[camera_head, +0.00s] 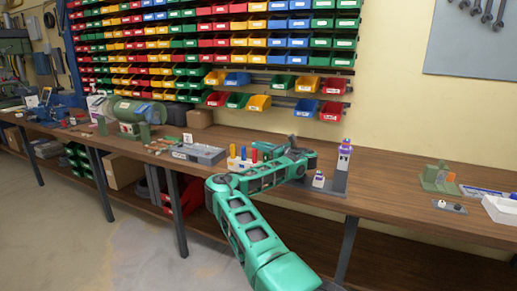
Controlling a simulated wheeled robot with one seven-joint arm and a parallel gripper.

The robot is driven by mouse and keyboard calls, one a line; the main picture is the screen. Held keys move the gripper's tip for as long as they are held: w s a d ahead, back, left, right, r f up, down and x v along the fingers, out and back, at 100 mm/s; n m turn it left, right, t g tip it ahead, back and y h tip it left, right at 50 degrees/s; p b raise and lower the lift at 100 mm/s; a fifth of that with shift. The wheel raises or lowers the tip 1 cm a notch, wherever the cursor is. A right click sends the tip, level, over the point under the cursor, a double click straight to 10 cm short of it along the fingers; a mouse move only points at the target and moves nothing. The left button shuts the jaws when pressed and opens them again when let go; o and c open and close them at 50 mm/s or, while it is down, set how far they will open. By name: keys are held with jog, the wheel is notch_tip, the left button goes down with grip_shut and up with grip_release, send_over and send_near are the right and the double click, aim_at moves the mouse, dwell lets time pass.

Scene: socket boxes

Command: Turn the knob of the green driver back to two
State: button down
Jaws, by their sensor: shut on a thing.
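My green arm reaches from the bottom of the picture over the bench. Its gripper (294,148) is small here, at the arm's far end above the middle of the bench. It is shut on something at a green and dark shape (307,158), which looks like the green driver. My wrist and the driver have nearly the same colour and overlap, so their edges are hard to part. The knob and its numbers cannot be made out.
A purple and white device (344,152) stands upright on a grey base (336,184), close right of my gripper. A holder with coloured pegs (240,163) and a grey case (199,154) are left. Bench is clearer between the base and green fixture (437,178).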

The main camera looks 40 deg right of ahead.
jog(key=shift+a+n+y, duration=0.1)
jog(key=shift+n+y, duration=0.3)
jog(key=shift+y, duration=0.2)
jog(key=c, duration=1.7)
grip_release()
jog(key=shift+o, duration=0.2)
